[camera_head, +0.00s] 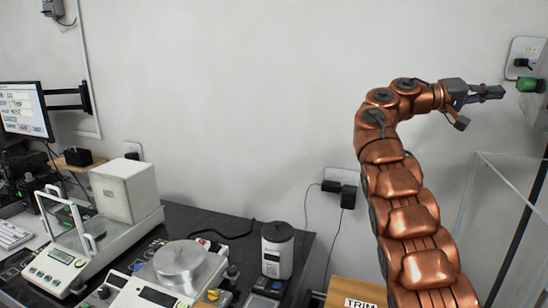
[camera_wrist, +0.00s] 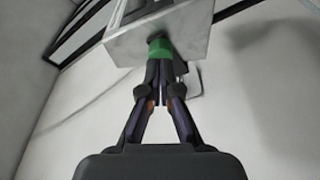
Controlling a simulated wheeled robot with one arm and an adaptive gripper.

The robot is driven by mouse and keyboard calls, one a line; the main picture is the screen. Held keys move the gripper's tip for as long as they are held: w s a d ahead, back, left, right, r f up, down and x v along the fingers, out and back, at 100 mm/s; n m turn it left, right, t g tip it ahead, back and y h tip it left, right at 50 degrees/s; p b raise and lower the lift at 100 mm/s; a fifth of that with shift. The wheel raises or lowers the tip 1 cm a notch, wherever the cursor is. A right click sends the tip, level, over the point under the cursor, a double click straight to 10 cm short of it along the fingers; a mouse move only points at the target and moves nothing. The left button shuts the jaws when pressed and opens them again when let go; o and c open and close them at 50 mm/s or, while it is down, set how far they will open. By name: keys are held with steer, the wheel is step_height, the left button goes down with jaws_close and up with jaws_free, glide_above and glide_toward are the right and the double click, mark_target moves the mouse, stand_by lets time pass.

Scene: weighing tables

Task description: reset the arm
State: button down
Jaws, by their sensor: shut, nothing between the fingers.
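My copper-coloured arm rises on the right of the head view and bends over to the right at the top. My gripper (camera_head: 487,92) is at its end, raised high in front of the wall, with its fingers together and nothing between them. Its tips point at a green button (camera_head: 528,85) on the right edge of the head view. In the wrist view my gripper (camera_wrist: 160,72) is shut, and its tips are at or just below the green button (camera_wrist: 160,48). I cannot tell whether they touch it.
The button sits on a grey box (camera_wrist: 165,25). Clear panels (camera_head: 500,200) stand right of my arm. A dark table (camera_head: 215,222) at lower left bears balances, a white box (camera_head: 125,190) and a white-and-black cylinder (camera_head: 277,250). A wooden surface marked TRIM (camera_head: 345,290) is below. The wall's middle is bare.

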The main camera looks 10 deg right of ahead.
steer(key=s+a+f+n+t+y, duration=0.25)
steer(key=s+a+f, duration=0.2)
steer(key=f, duration=0.35)
steer(key=s+a+f+n+t+y, duration=0.1)
steer(key=s+a+f+n+y, duration=0.2)
steer(key=a+f, duration=0.4)
steer(key=s+a+f+n+t+y, duration=0.15)
steer(key=s+a+f+y, duration=0.25)
steer(key=f, duration=0.5)
steer(key=s+a+f+n+y, duration=0.1)
steer(key=s+a+f+y, duration=0.3)
steer(key=s+a+f, duration=0.5)
steer(key=s+a+f+n+g+y, duration=0.1)
steer(key=s+a+f+y, duration=0.4)
steer(key=s+a+f, duration=0.5)
steer(key=s+a, duration=0.5)
steer(key=a, duration=0.3)
steer(key=shift+s+a+f, duration=0.15)
steer(key=shift+a+f, duration=0.1)
steer(key=shift+a, duration=0.1)
steer(key=shift+d, duration=0.1)
